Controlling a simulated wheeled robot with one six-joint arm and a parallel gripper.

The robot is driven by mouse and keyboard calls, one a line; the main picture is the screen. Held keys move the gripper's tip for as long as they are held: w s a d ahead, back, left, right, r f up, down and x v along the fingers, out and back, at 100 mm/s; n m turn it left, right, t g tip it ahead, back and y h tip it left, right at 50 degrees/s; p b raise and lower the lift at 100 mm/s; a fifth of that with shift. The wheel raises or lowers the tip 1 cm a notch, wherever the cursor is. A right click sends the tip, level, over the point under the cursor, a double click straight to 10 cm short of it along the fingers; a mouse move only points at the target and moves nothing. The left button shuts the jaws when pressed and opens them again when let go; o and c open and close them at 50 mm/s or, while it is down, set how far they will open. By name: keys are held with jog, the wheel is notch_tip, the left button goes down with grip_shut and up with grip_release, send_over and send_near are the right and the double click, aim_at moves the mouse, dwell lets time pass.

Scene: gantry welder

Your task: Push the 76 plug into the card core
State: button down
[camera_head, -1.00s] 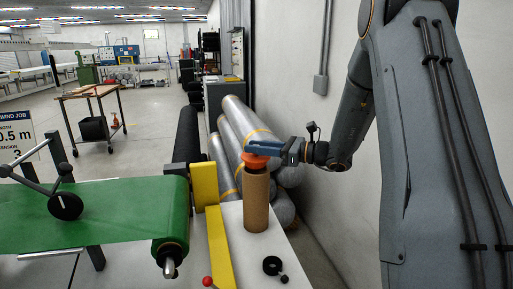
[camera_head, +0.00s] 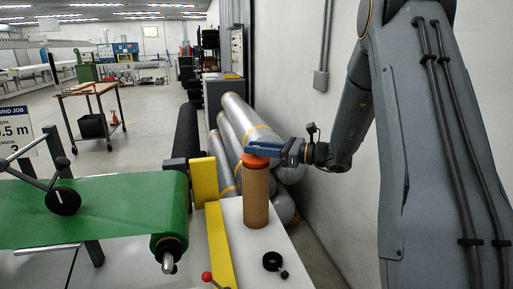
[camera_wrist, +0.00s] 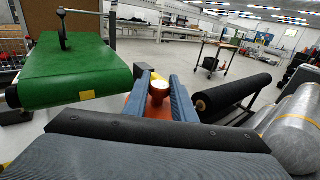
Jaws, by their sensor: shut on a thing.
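The card core (camera_head: 256,199) is a brown cardboard tube standing upright on a white table top. The orange 76 plug (camera_head: 256,161) sits at the core's top end, in line with it. How deep it is in the core I cannot tell. My gripper (camera_head: 263,147) reaches in from the right, its blue fingers shut on the plug's upper part. In the wrist view the orange plug (camera_wrist: 136,106) shows between the two blue fingers, with a pale round top. The core is hidden there.
A yellow upright plate (camera_head: 204,180) and a green belt (camera_head: 95,210) stand left of the core. A black ring (camera_head: 272,262) and a red knob (camera_head: 207,277) are in front. Wrapped grey rolls (camera_head: 240,130) lie behind, near the wall.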

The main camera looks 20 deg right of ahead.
jog(key=shift+f+b, duration=0.5)
jog(key=shift+f, duration=0.45)
jog(key=c, duration=1.4)
grip_release()
